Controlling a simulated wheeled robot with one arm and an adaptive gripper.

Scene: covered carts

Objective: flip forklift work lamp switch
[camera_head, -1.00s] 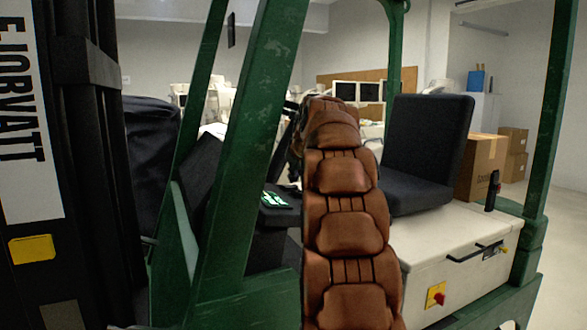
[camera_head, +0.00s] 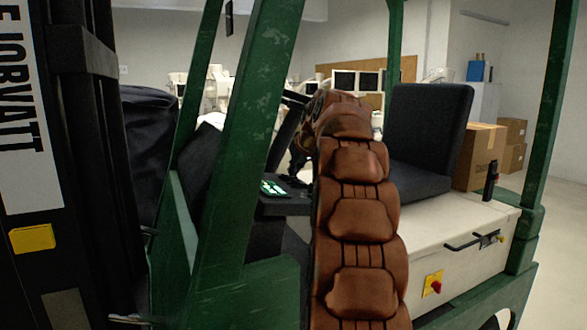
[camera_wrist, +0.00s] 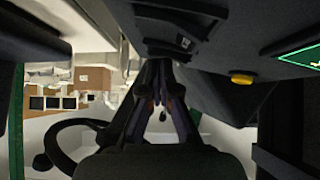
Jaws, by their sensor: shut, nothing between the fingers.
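The forklift (camera_head: 230,170) stands close in front of me, with green posts, a dark seat and a cream body. In the wrist view, a dark panel (camera_wrist: 205,15) above my gripper has a small rectangular switch-like part (camera_wrist: 184,42). I cannot tell for sure that it is the work lamp switch. My gripper (camera_wrist: 158,68) is shut and empty, its fingertips meeting just below that panel; I cannot tell whether they touch it. In the head view the gripper is a dark shape beside the dash, partly hidden by my brown arm.
A lit green display (camera_head: 273,187) sits left of my arm. A yellow button (camera_wrist: 242,78) and the steering wheel (camera_wrist: 75,135) are near the gripper. The seat (camera_head: 428,130) is right of my arm. The green front post (camera_head: 245,140) stands close on the left.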

